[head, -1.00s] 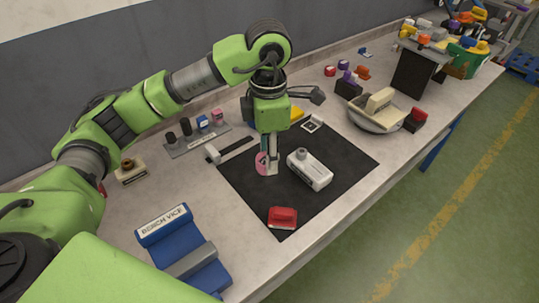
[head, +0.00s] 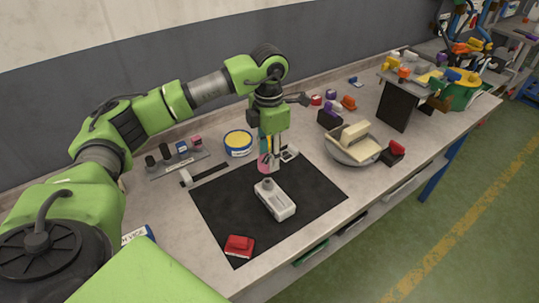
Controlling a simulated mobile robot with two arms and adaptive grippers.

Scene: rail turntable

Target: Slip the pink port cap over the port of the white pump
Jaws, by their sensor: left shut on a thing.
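The white pump (head: 279,203) lies on the black mat (head: 222,208), with its round grey port (head: 267,182) pointing up at its far end. My left gripper (head: 270,165) points down just behind and above that end. It is shut on the pink port cap (head: 263,163), which shows partly beside the fingers. The cap looks apart from the port, but the exact gap is hard to tell from this view. My right gripper is not in view.
A red block (head: 239,245) sits on the mat's near corner. A yellow-and-blue tin (head: 238,143) and a small rack (head: 178,163) stand behind the mat. A grey bowl (head: 350,153) with cream blocks stands to the right. The mat's left part is clear.

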